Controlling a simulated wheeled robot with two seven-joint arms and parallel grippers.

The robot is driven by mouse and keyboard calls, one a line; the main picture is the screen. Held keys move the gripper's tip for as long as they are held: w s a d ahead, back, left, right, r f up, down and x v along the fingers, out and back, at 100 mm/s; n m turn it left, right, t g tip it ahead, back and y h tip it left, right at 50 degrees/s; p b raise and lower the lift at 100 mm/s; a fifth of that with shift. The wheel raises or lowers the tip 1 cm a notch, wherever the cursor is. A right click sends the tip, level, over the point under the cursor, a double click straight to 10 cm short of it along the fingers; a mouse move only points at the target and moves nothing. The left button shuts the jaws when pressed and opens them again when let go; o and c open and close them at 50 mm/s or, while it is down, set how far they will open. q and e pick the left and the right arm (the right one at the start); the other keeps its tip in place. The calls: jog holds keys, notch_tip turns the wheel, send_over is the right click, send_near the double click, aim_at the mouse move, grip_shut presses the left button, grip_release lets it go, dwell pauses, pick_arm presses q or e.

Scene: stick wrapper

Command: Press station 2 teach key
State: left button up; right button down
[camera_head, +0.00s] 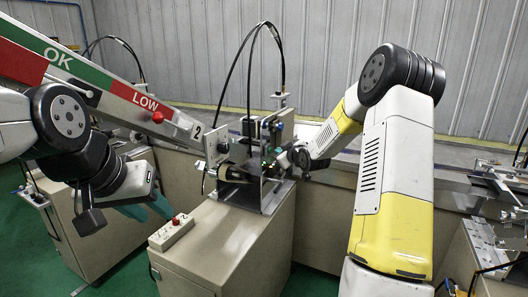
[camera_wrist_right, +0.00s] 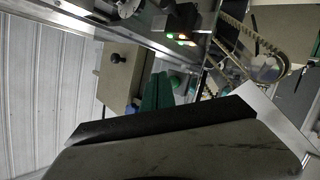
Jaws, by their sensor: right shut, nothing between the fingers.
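The station marked 2 (camera_head: 197,131) has a metal machine (camera_head: 270,199) on top of a beige cabinet (camera_head: 240,238). My right gripper (camera_wrist_right: 165,92) is shut and empty, its green fingers side by side in the right wrist view. In that view its fingertips are close to a dark panel with green and orange-red lights (camera_wrist_right: 181,39). In the head view the right wrist reaches the machine's right side, and its fingers are hidden. I cannot make out which part is the teach key. My left gripper (camera_head: 148,207) hangs left of the cabinet, its teal fingers apart and empty.
A white box with a red button (camera_head: 173,230) sits on the cabinet's front left. A sloping beam with OK and LOW bands (camera_head: 100,85) crosses at upper left. A toothed belt (camera_wrist_right: 245,35) runs near the right gripper. Another station (camera_head: 490,240) is at far right.

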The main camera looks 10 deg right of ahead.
jog(key=shift+d, duration=0.1)
jog(key=shift+s+d, duration=0.75)
jog(key=shift+d, duration=0.3)
jog(key=shift+s+d, duration=0.7)
jog(key=shift+d, duration=0.3)
jog(key=s+a+r+m+g+h, duration=0.2)
jog(key=s+r, duration=0.3)
jog(key=s, duration=0.4)
jog(key=s+a+r+m+g+h, duration=0.15)
jog(key=s+r, duration=0.35)
jog(key=s, duration=0.5)
jog(key=s+a+m+g+y, duration=0.1)
jog(key=s+a+m+g, duration=0.1)
jog(key=s, duration=0.9)
jog(key=s+a+m+g+y, duration=0.1)
jog(key=s+a+m+g, duration=0.1)
jog(key=s, duration=1)
jog(key=shift+a+f, duration=0.35)
jog(key=shift+a, duration=0.45)
